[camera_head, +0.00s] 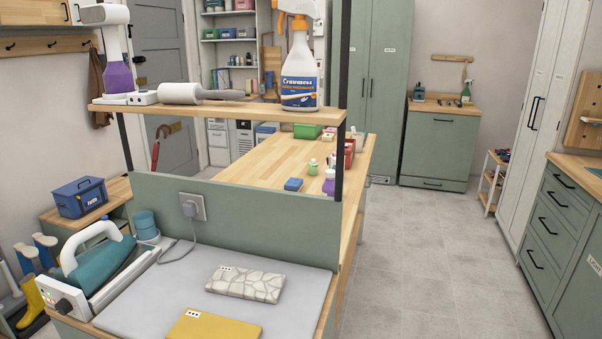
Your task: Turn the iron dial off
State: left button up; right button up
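The iron (100,264) is teal with a white handle and rests on a white base at the left end of the ironing surface, near the lower left. A round dark dial (63,306) sits on the near end face of the white base (45,291). Its exact setting is too small to read. A grey cord runs from behind the iron to a plug in the wall socket (191,206) on the green panel. Neither of my grippers is in view.
A patterned folded cloth (245,283) and a yellow one (214,327) lie on the grey ironing mat (290,316). A wooden shelf (240,108) above holds a spray bottle (299,75) and a lint roller (180,93). Open floor (430,250) lies to the right.

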aim_at(63, 306)
jog(key=u, duration=1.4)
